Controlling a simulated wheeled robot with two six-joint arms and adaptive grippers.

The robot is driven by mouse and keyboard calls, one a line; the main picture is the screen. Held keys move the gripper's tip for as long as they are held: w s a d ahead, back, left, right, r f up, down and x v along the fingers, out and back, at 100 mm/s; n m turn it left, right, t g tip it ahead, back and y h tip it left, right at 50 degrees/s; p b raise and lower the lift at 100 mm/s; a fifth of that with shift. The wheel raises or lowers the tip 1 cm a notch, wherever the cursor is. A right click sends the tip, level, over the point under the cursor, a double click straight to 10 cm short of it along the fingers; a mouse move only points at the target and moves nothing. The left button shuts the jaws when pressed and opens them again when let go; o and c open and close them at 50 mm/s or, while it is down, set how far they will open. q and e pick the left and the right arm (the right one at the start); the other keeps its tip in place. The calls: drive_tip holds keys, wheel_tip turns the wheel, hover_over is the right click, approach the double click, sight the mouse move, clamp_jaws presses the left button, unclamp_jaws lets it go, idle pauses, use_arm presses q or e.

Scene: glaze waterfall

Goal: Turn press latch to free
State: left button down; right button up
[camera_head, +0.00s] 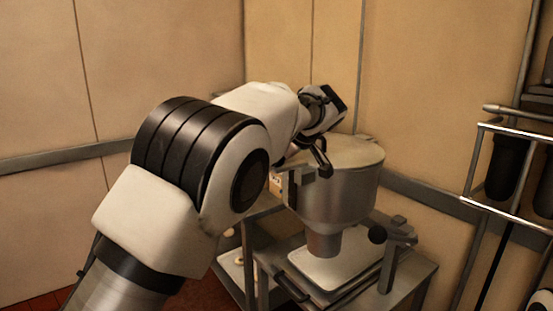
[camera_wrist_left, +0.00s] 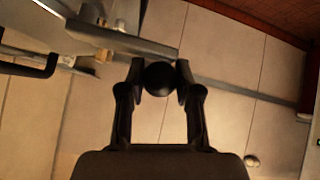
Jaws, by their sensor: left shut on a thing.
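My left gripper (camera_wrist_left: 159,80) is shut on a round black knob (camera_wrist_left: 159,77) in the left wrist view; a finger lies on each side of it. A grey metal bar (camera_wrist_left: 120,41) runs close by the knob; I cannot tell if they are joined. In the head view my left arm reaches from the lower left to the steel hopper (camera_head: 333,192). The gripper (camera_head: 319,158) shows only partly there, near the hopper's left rim, and the held knob is hidden. Which part is the press latch cannot be told for sure. My right gripper is not in view.
The hopper stands over a pale plate (camera_head: 318,268) on a metal bench (camera_head: 412,273). A metal rack (camera_head: 510,130) with dark containers is on the right. Tan walls close in behind.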

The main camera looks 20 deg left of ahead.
use_arm(q)
drive_tip(key=c, duration=0.8)
unclamp_jaws()
wheel_tip(320, 180, up, 10)
drive_tip(key=shift+f, duration=0.1)
